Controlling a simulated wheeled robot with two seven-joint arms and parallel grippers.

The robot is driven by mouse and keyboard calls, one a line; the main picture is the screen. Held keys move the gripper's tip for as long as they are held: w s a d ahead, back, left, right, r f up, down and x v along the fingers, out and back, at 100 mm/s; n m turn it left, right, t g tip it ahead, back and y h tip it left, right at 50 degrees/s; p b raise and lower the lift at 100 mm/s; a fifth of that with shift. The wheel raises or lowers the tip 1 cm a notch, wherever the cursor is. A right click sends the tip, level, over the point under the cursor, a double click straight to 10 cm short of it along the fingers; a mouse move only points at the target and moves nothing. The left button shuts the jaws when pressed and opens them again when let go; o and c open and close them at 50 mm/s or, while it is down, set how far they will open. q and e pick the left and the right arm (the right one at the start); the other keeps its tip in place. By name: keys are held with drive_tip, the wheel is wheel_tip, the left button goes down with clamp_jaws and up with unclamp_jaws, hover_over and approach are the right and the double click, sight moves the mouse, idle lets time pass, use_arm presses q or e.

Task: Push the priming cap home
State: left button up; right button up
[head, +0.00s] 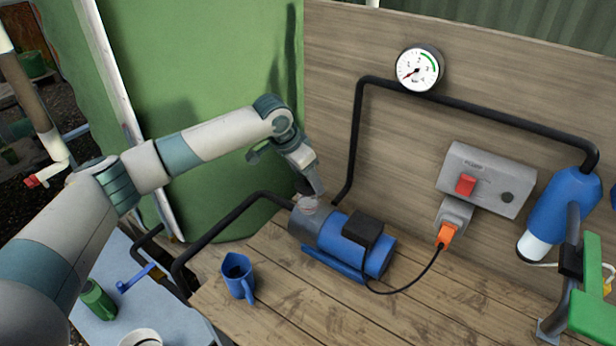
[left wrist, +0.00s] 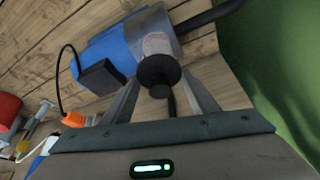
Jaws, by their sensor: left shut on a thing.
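The blue and grey pump (head: 340,240) lies on the wooden bench, with a pale round filler port (head: 308,204) on top of its grey end. My left gripper (head: 305,188) points down just above this port. In the left wrist view my left gripper (left wrist: 160,92) is shut on the black priming cap (left wrist: 158,71), which sits between its fingers. The port (left wrist: 155,44) shows just beyond the cap. The cap covers part of the view, so I cannot tell whether it touches the port. My right gripper is not in view.
A black pipe rises behind the pump to a gauge (head: 419,69). A grey switch box (head: 487,180) with a red switch and an orange plug (head: 446,234) are on the wall. A blue jug (head: 238,276) stands left of the pump. The bench front is clear.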

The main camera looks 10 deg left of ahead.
use_arm(q)
drive_tip(key=shift+f, duration=0.65)
idle(0.9)
drive_tip(key=shift+p, duration=0.65)
idle(0.8)
drive_tip(key=shift+f, duration=0.25)
idle(0.7)
drive_tip(key=shift+p, duration=0.65)
idle(1.1)
drive_tip(key=o, duration=1.1)
